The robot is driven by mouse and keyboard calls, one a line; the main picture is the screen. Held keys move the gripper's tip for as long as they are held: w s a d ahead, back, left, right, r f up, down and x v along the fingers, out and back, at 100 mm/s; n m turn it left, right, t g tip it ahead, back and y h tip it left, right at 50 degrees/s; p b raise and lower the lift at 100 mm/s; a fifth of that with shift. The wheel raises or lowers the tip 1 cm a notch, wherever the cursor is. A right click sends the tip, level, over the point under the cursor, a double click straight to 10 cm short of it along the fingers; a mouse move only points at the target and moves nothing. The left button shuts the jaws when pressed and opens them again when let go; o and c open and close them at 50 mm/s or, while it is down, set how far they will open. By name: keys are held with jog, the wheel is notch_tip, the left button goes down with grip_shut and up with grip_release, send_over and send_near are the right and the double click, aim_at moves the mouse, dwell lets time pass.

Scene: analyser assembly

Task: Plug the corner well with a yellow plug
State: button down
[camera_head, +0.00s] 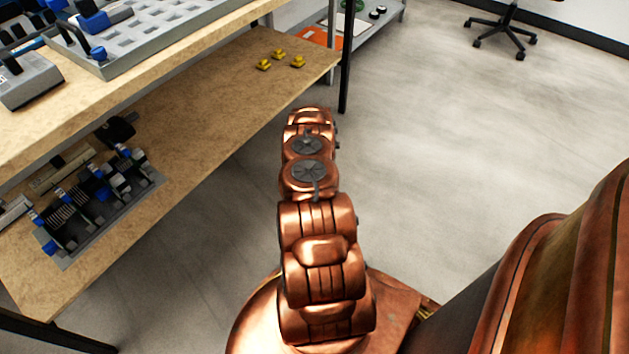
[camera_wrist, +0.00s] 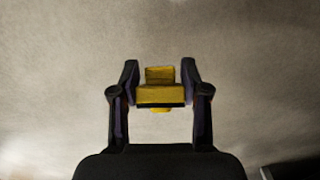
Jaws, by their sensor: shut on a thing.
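My gripper (camera_wrist: 160,82) is shut on a yellow plug (camera_wrist: 160,94), which sits between its two dark fingers in the wrist view. Behind it there is only a plain, blurred grey-beige surface. In the head view my copper arm reaches forward beside the shelves, and the gripper and held plug are hidden. A grey tray with rows of square wells (camera_head: 165,35) stands on the upper shelf at the top left. Its visible wells look empty, and part of it is cut off by the picture edge. Several similar yellow plugs (camera_head: 279,54) lie on the lower shelf near its far end.
A wooden upper shelf (camera_head: 120,82) overhangs the wooden lower shelf (camera_head: 225,100). A grey rack with blue-capped parts (camera_head: 95,195) sits on the lower shelf. A black post (camera_head: 346,60) stands at the shelf's far corner. Open floor (camera_head: 450,130) lies to the right.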

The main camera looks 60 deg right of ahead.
jog(key=shift+r+p, duration=0.8)
jog(key=shift+r, duration=1.35)
